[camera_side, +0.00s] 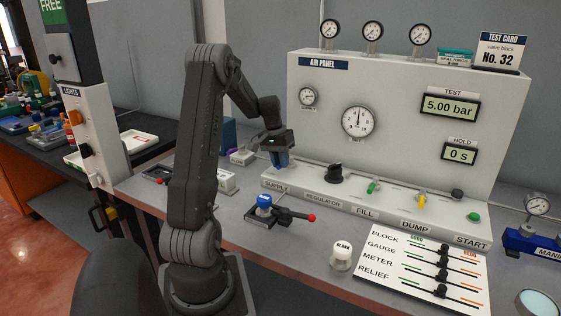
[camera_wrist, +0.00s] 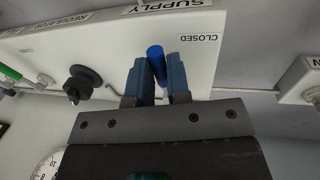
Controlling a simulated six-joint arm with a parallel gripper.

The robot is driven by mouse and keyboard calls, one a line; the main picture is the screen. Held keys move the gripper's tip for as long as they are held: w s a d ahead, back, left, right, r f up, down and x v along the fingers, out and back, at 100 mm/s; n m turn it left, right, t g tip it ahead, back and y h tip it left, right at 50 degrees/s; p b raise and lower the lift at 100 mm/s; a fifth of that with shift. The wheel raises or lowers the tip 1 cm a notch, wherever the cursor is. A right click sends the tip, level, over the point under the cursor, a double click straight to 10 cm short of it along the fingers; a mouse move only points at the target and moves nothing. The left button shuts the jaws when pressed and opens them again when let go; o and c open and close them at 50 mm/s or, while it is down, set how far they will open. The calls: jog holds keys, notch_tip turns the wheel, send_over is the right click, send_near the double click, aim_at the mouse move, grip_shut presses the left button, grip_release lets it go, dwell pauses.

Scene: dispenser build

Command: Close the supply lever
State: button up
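The supply lever (camera_wrist: 155,54) shows in the wrist view as a blue rod end between the two blue fingers of my gripper (camera_wrist: 157,75). The fingers are close together on either side of it, with little or no gap. The word CLOSED (camera_wrist: 200,38) is printed on the panel just right of the lever in that view. The lever's pivot and most of its length are hidden by the fingers. In the side view my gripper (camera_side: 281,160) points down at the panel's left end, above the SUPPLY label (camera_side: 276,187), and hides the lever.
The regulator knob (camera_side: 335,173) stands right of my gripper. The green fill lever (camera_side: 373,187) and yellow dump lever (camera_side: 421,201) are farther right. A clamp with a red-tipped handle (camera_side: 290,214) and a round BLANK piece (camera_side: 342,256) stand on the bench in front.

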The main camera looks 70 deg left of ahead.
jog(key=o, duration=0.4)
jog(key=shift+o, duration=0.2)
notch_tip(320, 180, up, 10)
jog(key=shift+s+a, duration=0.2)
jog(key=shift+a, duration=0.05)
dwell(0.4)
jog(key=w+d+r+m+t+y, duration=0.1)
jog(key=w+d+r+m, duration=0.15)
jog(key=d, duration=0.95)
jog(key=w+d+r+m+y, duration=0.1)
jog(key=d+r+m, duration=0.15)
jog(key=d, duration=0.95)
jog(key=s+d+f+m+t, duration=0.1)
jog(key=s+d, duration=0.3)
jog(key=d, duration=0.4)
jog(key=s+d+f+m+t, duration=0.1)
jog(key=s+d+m+t, duration=0.1)
jog(key=s+d, duration=0.3)
jog(key=d+m, duration=0.1)
jog(key=d, duration=0.1)
jog(key=shift+s+d+f, duration=0.25)
jog(key=shift+s+d, duration=0.05)
jog(key=shift+d, duration=0.1)
